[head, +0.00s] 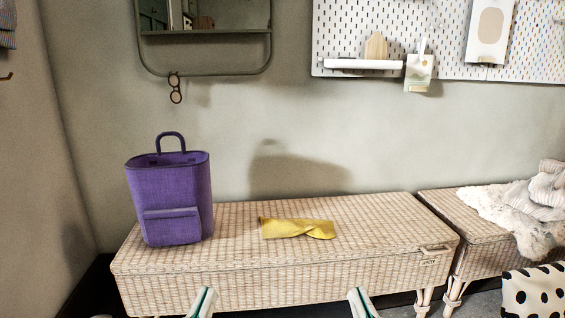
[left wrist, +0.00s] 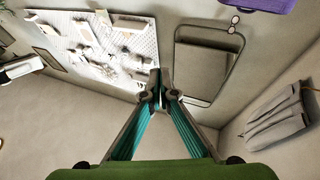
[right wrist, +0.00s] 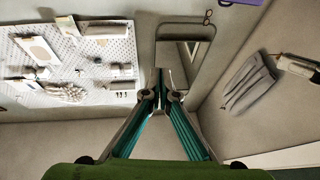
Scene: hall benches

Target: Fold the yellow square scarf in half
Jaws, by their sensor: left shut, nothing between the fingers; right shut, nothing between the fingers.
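The yellow scarf (head: 290,229) lies on top of the wicker bench (head: 375,215) in the head view. It shows as a low, narrow strip with a slanting crease or overlap near its right part; I cannot tell how its layers lie. My left gripper (left wrist: 157,82) is shut and empty in the left wrist view. My right gripper (right wrist: 162,82) is shut and empty in the right wrist view. In the head view, the left gripper (head: 207,292) and right gripper (head: 355,293) show at the bottom edge, in front of the bench and apart from the scarf.
A purple bag (head: 172,200) stands upright on the bench, left of the scarf. A second wicker bench (head: 462,218) with a white fluffy throw (head: 520,215) is at the right. A spotted cushion (head: 533,290) is at lower right. Bench top right of the scarf is clear.

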